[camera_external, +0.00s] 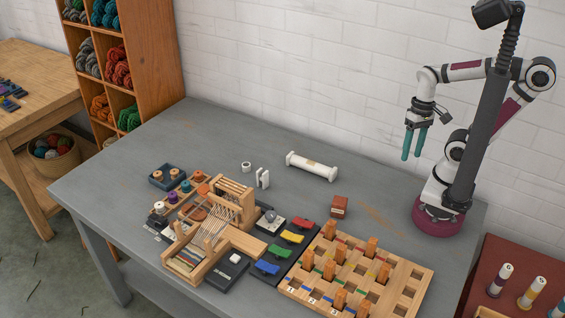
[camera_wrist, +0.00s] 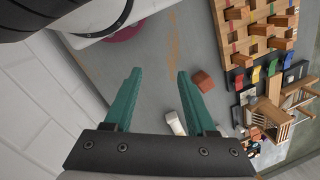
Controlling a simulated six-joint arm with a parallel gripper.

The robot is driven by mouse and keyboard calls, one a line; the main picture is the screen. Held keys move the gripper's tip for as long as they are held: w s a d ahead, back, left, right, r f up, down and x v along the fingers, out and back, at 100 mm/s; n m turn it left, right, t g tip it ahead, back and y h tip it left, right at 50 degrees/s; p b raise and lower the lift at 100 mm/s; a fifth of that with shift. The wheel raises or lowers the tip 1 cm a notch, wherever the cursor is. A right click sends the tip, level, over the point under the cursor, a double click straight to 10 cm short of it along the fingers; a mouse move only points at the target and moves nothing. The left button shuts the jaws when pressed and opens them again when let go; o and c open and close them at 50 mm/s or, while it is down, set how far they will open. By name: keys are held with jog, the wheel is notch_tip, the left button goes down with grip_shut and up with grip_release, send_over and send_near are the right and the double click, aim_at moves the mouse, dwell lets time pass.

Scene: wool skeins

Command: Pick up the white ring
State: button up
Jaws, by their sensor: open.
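A small white ring (camera_external: 246,167) with a dark centre lies on the grey table towards its back edge. It is left of a white flanged spool and just behind a small white upright bracket. I cannot make the ring out in the wrist view. My gripper (camera_external: 411,158) hangs in the air at the right, above the back of the table and far from the ring. Its two teal fingers point down, apart and empty. In the wrist view my gripper (camera_wrist: 160,71) also shows a clear gap between the fingers.
The white spool (camera_external: 312,166) and a brown block (camera_external: 339,207) lie between my gripper and the ring. The white bracket (camera_external: 262,178) stands close to the ring. A wooden loom (camera_external: 228,203) and a pegboard (camera_external: 400,268) fill the front. The back left of the table is clear.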

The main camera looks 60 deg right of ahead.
jog(key=w+d+f+n+t+h, duration=0.1)
jog(key=w+f+n+t, duration=0.1)
jog(key=w+n, duration=0.7)
jog(key=n+t+y, duration=0.2)
jog(key=n+t, duration=0.9)
jog(key=n, duration=2.4)
send_near(250, 165)
jog(key=x, duration=0.4)
jog(key=shift+w+d+f, duration=0.1)
jog(key=shift+f, duration=0.2)
jog(key=x, duration=0.5)
jog(key=shift+w+a, duration=0.25)
jog(key=shift+w, duration=0.1)
jog(key=shift+r, duration=0.1)
grip_shut()
